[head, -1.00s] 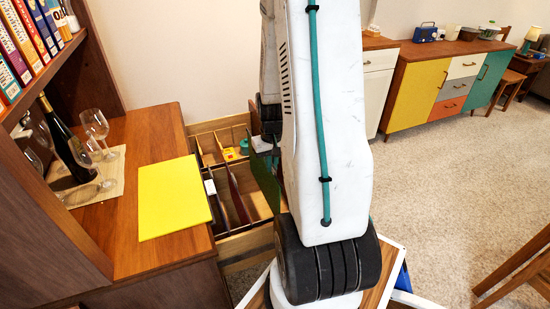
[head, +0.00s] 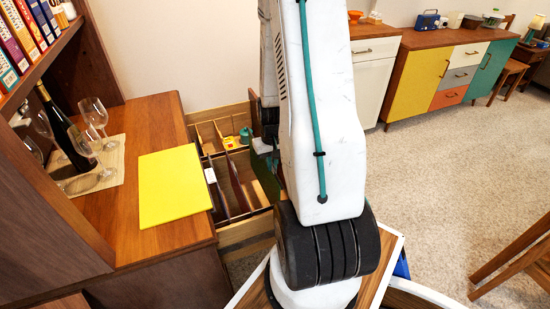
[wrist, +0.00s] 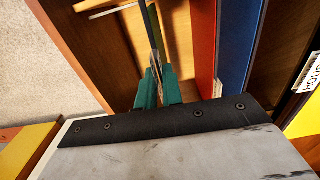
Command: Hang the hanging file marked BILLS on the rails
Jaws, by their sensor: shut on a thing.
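My gripper (wrist: 157,90) is shut on the top of a thin, dark green hanging file (wrist: 150,25), seen nearly edge-on in the wrist view. In the head view the green file (head: 268,178) hangs at the right side of the open drawer (head: 246,229), partly hidden behind my arm. No BILLS marking can be read on it. A red file (wrist: 201,45) and a blue file (wrist: 239,45) stand to its right in the wrist view. The rails are hard to make out, and I cannot tell whether the file's hooks touch them.
The drawer's back compartments hold a small yellow box (head: 228,142) and a teal item (head: 246,134). A yellow folder (head: 172,185) lies on the desktop (head: 120,235) at left, near wine glasses (head: 94,112) and a dark bottle (head: 66,135). Carpet is open at right.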

